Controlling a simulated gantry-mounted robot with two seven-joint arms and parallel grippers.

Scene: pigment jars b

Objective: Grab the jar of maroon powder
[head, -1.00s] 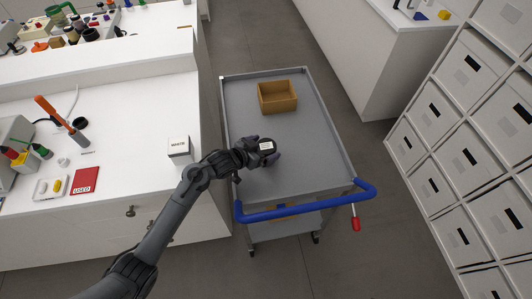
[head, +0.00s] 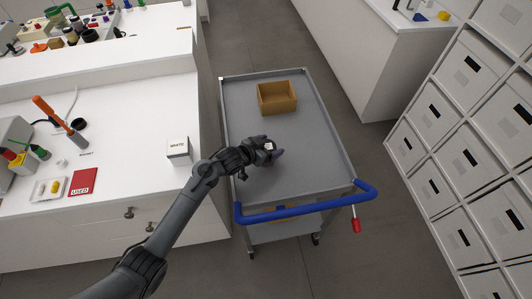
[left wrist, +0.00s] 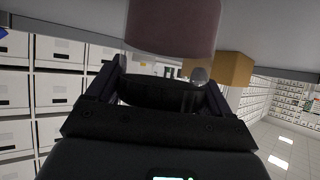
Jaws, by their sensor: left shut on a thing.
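The jar of maroon powder (left wrist: 172,28) is in front of my left gripper in the left wrist view, which appears upside down. Its maroon contents show through clear walls, with its dark lid (left wrist: 160,93) between the fingers. My left gripper (head: 271,152) is shut on this jar at its lid end, over the grey cart. My right gripper is not in view.
An open brown box (head: 277,112) stands farther back on the grey cart (head: 312,135), whose blue handle (head: 300,207) is at the near end. A white box (head: 179,151) stands on the left counter's edge. The cart top around the gripper is mostly clear.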

